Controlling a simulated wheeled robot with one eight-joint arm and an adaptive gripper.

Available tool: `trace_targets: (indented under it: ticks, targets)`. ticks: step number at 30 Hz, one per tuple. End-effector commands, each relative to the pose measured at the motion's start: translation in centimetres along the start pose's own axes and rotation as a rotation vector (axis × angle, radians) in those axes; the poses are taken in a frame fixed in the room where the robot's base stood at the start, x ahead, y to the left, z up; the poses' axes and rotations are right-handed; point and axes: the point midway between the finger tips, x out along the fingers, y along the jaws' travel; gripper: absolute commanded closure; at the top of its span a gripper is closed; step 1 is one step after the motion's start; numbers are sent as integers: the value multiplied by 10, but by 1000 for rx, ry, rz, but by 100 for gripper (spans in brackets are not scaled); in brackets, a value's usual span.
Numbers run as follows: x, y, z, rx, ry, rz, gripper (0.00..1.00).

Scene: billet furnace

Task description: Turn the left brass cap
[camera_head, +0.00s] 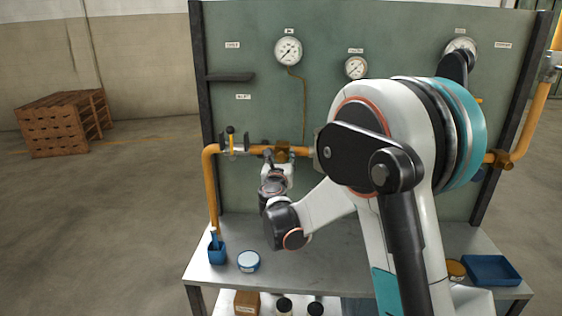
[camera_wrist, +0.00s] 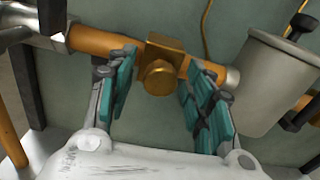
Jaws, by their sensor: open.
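The left brass cap (camera_wrist: 159,78) is a round brass disc on the front of a square brass fitting (camera_wrist: 166,45), set in an orange pipe. In the wrist view my gripper (camera_wrist: 160,75) is open, with one teal-padded finger on each side of the cap. Gaps show between the pads and the cap, so I see no grip on it. In the head view the brass fitting (camera_head: 283,150) sits on the pipe on the left of the panel, and my gripper (camera_head: 280,163) is just in front of it. The cap itself is hidden there by my gripper.
A grey cylinder (camera_wrist: 278,82) stands close to the right of my fingers. A yellow-handled valve (camera_head: 232,140) is left on the pipe. Gauges (camera_head: 288,50) hang above on the green panel.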

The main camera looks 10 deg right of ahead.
Motion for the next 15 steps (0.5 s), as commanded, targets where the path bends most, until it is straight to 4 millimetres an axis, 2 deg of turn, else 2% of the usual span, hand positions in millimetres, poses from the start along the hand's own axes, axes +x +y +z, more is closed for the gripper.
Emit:
trace_targets:
  ticks: [9,11,15]
  targets:
    - [3,0,0,0,0,0,52]
    - [3,0,0,0,0,0,64]
    - [3,0,0,0,0,0,95]
